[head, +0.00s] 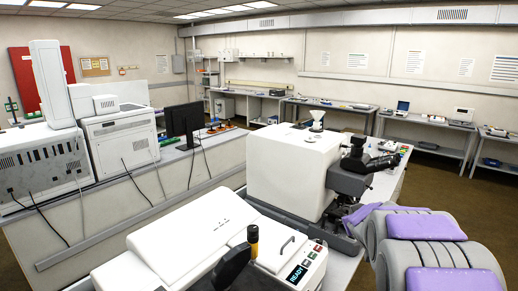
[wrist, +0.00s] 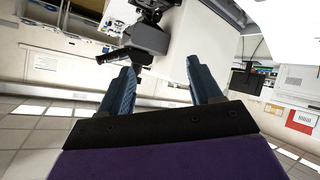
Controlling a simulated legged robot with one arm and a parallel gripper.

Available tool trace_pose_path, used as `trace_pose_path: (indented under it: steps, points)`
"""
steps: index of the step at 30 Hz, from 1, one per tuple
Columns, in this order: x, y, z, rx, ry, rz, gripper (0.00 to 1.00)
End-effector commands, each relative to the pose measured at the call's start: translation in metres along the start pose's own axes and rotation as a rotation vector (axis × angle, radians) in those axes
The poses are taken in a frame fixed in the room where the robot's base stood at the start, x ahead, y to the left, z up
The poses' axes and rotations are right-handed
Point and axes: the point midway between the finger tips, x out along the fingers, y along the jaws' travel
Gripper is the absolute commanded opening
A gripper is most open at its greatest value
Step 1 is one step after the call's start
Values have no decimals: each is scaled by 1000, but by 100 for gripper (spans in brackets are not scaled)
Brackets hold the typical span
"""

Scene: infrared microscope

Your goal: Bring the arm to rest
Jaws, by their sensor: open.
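My gripper (wrist: 160,78) shows in the wrist view with its two blue fingers spread apart and nothing between them. The wrist picture is upside down, with ceiling lights low in it. My arm (head: 425,226), grey with purple pads, fills the lower right of the head view; its far end reaches toward the microscope's front, where the gripper is hard to make out. The infrared microscope is a white box (head: 292,165) with a black eyepiece head (head: 368,165). Its dark parts also show beyond the fingers in the wrist view (wrist: 148,38). I cannot tell the exact gap.
A white instrument (head: 215,235) with a READY display (head: 300,273) stands in the near foreground, left of my arm. A monitor (head: 183,121) and white lab machines (head: 120,140) stand on the left bench. Side benches (head: 440,128) line the back wall. Brown floor (head: 440,180) is open at right.

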Motion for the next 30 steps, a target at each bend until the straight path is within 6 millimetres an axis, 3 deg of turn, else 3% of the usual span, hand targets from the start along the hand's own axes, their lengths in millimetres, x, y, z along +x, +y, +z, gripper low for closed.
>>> trace_pose_path:
  steps: [8,14,21,25,30]
  points:
    - [-99,-15,96,102,-336,30,64]
    - [-187,-61,173,147,-599,-35,64]
    - [-300,-129,262,159,-898,-205,64]
    - [-348,-153,296,149,-1016,-301,64]
    - [-381,-168,318,138,-1095,-373,64]
